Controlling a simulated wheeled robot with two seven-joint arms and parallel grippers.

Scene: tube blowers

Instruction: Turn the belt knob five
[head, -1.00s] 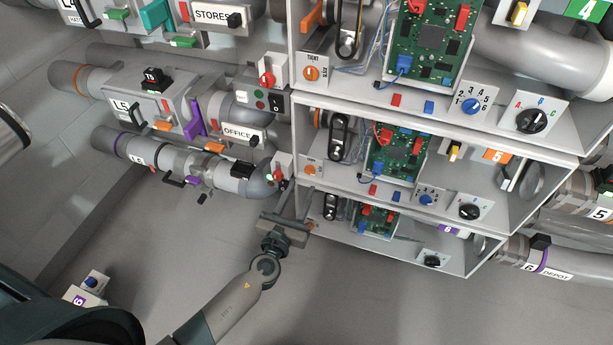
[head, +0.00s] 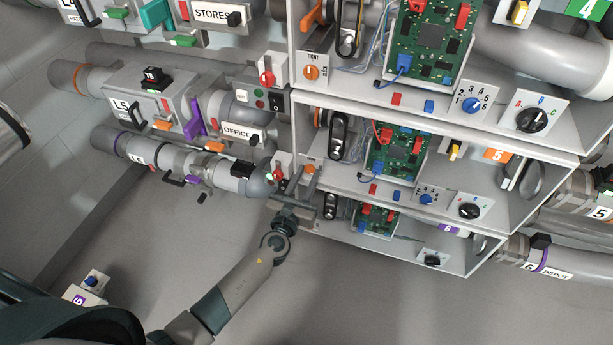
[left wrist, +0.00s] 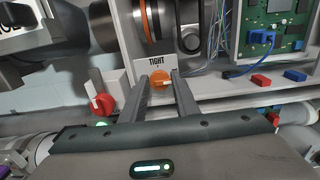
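The orange belt knob (head: 310,169) is on a small pale plate at the left end of the middle shelf, the one with the orange 5 label (head: 497,155). In the left wrist view the knob (left wrist: 160,80) sits under the word TIGHT. My left gripper (head: 298,181) is in front of this plate. In the left wrist view its two fingers (left wrist: 160,76) are apart, one on each side of the knob, with a gap showing. I cannot tell how deep the fingertips reach. My right gripper is not in view.
A red knob (head: 277,174) on a box is just left of my gripper; it also shows in the left wrist view (left wrist: 103,104). A belt loop (head: 339,137) and a green circuit board (head: 398,150) are to the right. Open floor (head: 370,300) lies below.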

